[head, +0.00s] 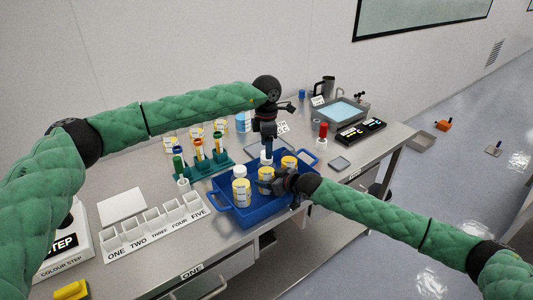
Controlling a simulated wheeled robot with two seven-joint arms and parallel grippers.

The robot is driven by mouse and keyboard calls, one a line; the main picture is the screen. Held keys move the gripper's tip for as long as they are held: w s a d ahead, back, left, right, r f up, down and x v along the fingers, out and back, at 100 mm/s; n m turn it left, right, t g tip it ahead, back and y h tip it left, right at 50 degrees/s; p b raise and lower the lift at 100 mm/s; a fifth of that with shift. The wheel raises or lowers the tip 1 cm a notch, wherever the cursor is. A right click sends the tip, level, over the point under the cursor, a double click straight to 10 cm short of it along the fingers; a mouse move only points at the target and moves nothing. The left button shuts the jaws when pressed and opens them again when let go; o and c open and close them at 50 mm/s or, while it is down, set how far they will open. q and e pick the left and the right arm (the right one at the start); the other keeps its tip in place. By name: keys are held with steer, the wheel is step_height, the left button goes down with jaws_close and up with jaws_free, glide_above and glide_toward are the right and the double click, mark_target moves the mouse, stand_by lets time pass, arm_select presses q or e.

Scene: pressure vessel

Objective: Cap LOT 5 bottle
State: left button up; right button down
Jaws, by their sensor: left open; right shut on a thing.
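A blue tray (232,216) with raised handles holds yellow-and-white labelled bottles; the lot labels are too small to read. The front-left bottle (241,191) stands upright with a white cap (240,171). A middle bottle (265,175) is partly hidden by my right gripper (279,182), which is shut on it from the right. Another bottle (289,162) stands behind to the right. My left gripper (266,151) points down, open, just above a white cap-like piece (266,158) over the middle bottle. Whether this piece touches the bottle or the fingers, I cannot tell.
A rack (207,165) with coloured-top tubes and a white numbered tray (150,226) lie to the left. More bottles (195,133) stand behind.

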arm_select(q)
step_height(320, 180, up, 8)
steer(key=shift+f, duration=0.15)
stand_by(0.3)
arm_select(e)
steer(key=shift+c, duration=1.9)
jaws_free()
steer(key=shift+s, duration=0.1)
